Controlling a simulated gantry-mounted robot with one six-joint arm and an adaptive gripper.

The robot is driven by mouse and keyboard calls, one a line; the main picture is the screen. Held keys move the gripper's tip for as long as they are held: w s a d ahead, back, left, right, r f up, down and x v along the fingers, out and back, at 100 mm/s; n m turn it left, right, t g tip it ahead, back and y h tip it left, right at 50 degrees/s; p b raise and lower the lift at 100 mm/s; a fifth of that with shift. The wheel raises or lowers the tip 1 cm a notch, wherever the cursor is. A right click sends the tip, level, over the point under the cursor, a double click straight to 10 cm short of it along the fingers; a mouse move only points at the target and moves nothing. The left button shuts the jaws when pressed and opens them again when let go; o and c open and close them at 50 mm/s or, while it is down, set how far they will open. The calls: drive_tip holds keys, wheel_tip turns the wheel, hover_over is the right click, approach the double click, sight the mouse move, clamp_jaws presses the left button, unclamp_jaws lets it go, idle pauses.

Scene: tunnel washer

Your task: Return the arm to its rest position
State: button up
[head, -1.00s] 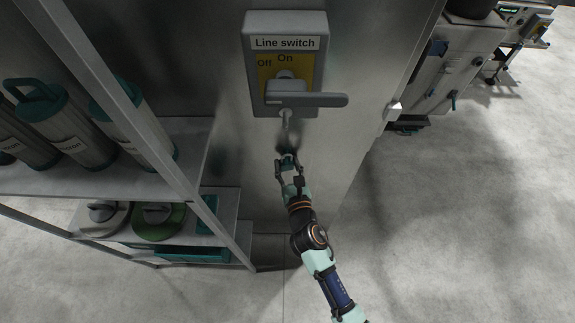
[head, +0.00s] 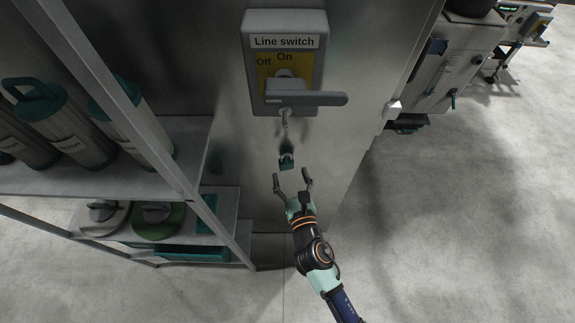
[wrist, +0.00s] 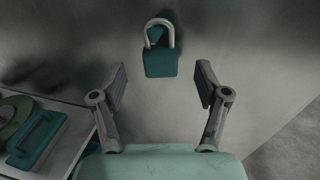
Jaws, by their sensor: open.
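My gripper (head: 292,181) is open and empty, just below the line switch in the head view. In the wrist view its two fingers (wrist: 161,88) stand apart. A teal padlock (head: 286,161) is in front of the steel panel, below the switch handle, clear of the fingertips. In the wrist view the padlock (wrist: 161,62) has a pale shackle, and it appears ahead of the gap between the fingers. The line switch (head: 285,62) is a grey box with a yellow plate marked Off and On. Its grey handle (head: 318,99) points to the right.
A metal shelf rack (head: 196,158) stands at the left. It holds grey canisters (head: 75,135) with teal lids and, lower down, a green round item (head: 158,222). The concrete floor (head: 460,230) on the right is open. Machines (head: 455,65) stand at the back right.

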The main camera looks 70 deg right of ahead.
drive_tip(key=v, duration=0.7)
drive_tip(key=shift+s+a, duration=0.15)
drive_tip(key=shift+a, duration=0.1)
